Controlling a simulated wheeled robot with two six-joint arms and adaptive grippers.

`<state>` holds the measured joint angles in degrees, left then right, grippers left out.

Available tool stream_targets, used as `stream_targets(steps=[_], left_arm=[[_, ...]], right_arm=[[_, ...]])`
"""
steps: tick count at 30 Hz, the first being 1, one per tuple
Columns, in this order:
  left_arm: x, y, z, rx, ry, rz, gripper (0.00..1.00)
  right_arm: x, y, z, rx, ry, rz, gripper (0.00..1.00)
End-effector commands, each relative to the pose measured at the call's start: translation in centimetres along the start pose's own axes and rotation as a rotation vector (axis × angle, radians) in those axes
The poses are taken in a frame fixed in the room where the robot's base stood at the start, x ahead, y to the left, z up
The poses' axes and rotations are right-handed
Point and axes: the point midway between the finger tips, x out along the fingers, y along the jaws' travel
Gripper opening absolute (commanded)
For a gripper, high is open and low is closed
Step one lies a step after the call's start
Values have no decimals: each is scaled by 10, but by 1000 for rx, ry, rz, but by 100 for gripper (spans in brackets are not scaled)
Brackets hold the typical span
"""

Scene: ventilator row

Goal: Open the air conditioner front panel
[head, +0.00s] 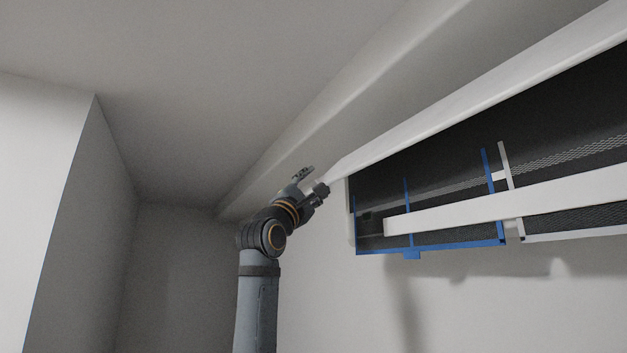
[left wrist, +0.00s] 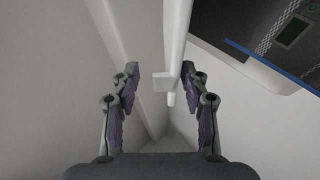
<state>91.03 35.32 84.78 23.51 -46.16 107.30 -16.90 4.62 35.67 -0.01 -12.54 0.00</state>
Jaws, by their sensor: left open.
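The air conditioner (head: 436,208) hangs on the wall at the right of the head view. Its white front panel (head: 480,92) is swung up, seen nearly edge-on, and the dark filters inside are exposed. My left gripper (head: 314,180) is at the panel's left end, with its fingers apart. In the left wrist view my left gripper (left wrist: 159,80) is open, and the white edge of the panel (left wrist: 176,40) runs between and beyond its fingers, close to the right finger. Contact cannot be told. My right gripper is not in view.
A blue-framed filter (head: 431,247) and a white bar (head: 500,206) show in the open unit. A ceiling beam (head: 330,110) runs close above the panel and my gripper. The wall below the unit (head: 450,305) is clear.

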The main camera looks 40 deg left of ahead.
Motion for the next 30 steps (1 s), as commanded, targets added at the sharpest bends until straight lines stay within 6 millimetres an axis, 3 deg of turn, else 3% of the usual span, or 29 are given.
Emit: stream_targets(steps=[2,12,21,30], left_arm=[[0,-1,0,0,0,-1,44],[0,0,0,0,0,1,0],[-1,3,0,0,-1,5,0],[4,37,3,-2,-2,11,0]], right_arm=[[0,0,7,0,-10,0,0],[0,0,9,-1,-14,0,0],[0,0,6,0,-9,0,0],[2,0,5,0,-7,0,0]])
